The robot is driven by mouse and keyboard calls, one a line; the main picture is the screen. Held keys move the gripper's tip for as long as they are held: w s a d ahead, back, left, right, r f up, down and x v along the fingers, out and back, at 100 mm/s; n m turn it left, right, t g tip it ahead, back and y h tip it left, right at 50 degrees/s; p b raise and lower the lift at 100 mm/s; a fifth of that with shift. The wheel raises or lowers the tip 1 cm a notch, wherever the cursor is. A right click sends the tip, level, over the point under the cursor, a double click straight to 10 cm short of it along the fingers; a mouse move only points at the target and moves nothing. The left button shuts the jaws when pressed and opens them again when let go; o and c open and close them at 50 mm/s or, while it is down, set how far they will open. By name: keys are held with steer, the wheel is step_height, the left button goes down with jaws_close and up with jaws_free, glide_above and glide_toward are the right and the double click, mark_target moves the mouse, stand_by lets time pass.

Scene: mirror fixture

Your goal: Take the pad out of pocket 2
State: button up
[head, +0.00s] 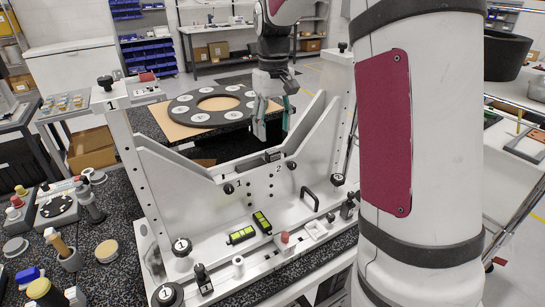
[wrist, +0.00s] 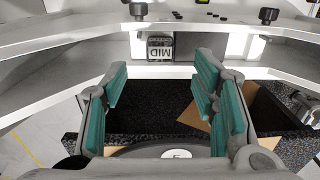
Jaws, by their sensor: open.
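The white mirror fixture (head: 215,215) stands on the speckled bench, with the numbers 1 and 2 on its upright plate. I cannot clearly make out a pad in pocket 2. A small dark block (head: 272,155) sits at the middle of the plate's upper edge, close to the number 2. My gripper (head: 272,118) hangs above and behind the plate's low middle. It is open and empty, with teal finger pads spread apart in the wrist view (wrist: 160,88).
A dark ring disc (head: 212,106) with white round labels lies behind the fixture. Two black blocks with green-yellow faces (head: 241,236) lie on the fixture's base, near a black handle (head: 310,198) and knobs. Sloping white walls flank my gripper. Tools crowd the bench at left.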

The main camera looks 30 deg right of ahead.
mark_target(273, 151)
steer(key=shift+f+p, duration=0.8)
steer(key=shift+f, duration=3.05)
steer(key=shift+w, duration=0.1)
steer(key=c, duration=1.2)
